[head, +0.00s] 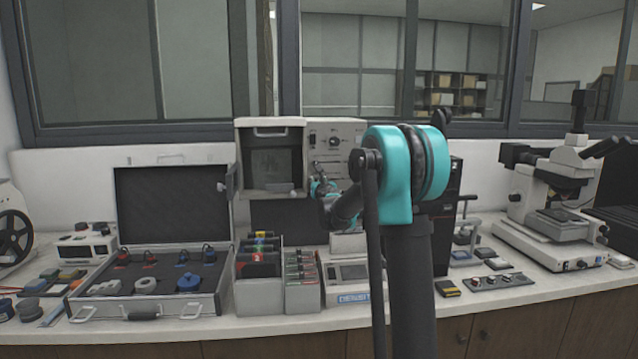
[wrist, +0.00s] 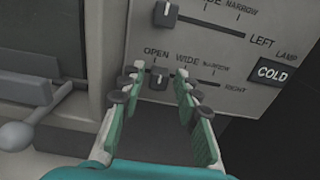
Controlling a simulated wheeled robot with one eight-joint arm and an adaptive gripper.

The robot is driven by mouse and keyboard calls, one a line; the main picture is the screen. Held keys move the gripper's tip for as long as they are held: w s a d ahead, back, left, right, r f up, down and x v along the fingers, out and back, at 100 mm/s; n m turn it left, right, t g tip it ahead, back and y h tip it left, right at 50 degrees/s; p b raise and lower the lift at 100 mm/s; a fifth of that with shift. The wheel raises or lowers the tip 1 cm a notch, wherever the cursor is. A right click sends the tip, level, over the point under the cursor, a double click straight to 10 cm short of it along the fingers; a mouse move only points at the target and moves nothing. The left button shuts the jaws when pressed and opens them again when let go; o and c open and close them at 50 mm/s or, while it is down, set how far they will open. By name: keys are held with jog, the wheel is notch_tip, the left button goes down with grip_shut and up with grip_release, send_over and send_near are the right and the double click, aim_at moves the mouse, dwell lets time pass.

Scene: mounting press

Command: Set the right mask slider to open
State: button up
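The right mask slider is a small grey knob (wrist: 158,77) on the lower track of the pale control panel (wrist: 215,35) in the wrist view. It stands near the left end of its track, below the word OPEN and left of WIDE. My gripper (wrist: 157,84) is open. Its two fingers lie left and right of the knob with gaps on both sides; I cannot tell whether the tips reach as far as the knob. In the head view my gripper (head: 320,186) is small at the panel's lower left, partly hidden by my arm.
The left slider knob (wrist: 165,14) sits on the track above. A COLD lamp (wrist: 273,72) is at right. A lever with a ball end (wrist: 18,136) sticks out at left.

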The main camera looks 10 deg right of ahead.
grip_shut()
jog(key=shift+a, duration=0.6)
jog(key=shift+o, duration=1.6)
grip_release()
jog(key=shift+a, duration=0.1)
